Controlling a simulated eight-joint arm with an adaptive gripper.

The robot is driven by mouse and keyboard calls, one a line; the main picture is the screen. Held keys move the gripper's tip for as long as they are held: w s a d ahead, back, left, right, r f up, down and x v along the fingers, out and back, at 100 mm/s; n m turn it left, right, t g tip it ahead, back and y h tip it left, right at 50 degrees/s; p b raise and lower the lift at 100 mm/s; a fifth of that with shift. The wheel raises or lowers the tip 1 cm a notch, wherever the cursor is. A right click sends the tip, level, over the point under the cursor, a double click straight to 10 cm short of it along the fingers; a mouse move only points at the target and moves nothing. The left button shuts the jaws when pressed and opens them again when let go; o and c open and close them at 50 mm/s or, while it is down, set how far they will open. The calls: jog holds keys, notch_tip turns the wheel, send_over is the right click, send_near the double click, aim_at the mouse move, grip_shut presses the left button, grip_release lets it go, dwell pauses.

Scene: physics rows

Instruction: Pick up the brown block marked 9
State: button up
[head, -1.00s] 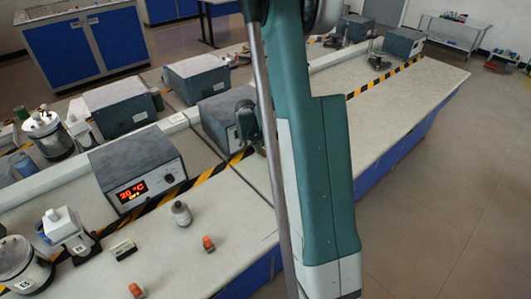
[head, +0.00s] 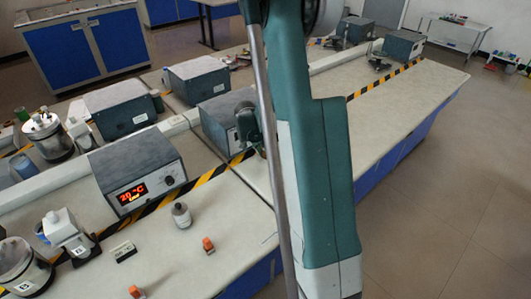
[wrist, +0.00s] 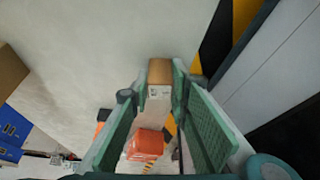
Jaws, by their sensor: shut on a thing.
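In the wrist view, a brown block (wrist: 160,73) with a paler face bearing small dark marks sits between the fingertips of my gripper (wrist: 159,92). The marks are too small to read as a number. The green-padded fingers are shut on the block, one on each side. In the head view my arm stands in the middle of the picture, and I cannot make out the brown block there.
In the wrist view, an orange object (wrist: 147,144) shows below the block between the fingers. Black-and-yellow tape runs at upper right. In the head view, a heater box (head: 137,172), a grey bottle (head: 181,215) and small orange-topped items (head: 208,245) stand on the bench.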

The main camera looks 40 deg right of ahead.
jog(key=shift+r+p, duration=0.8)
jog(key=shift+r, duration=4.1)
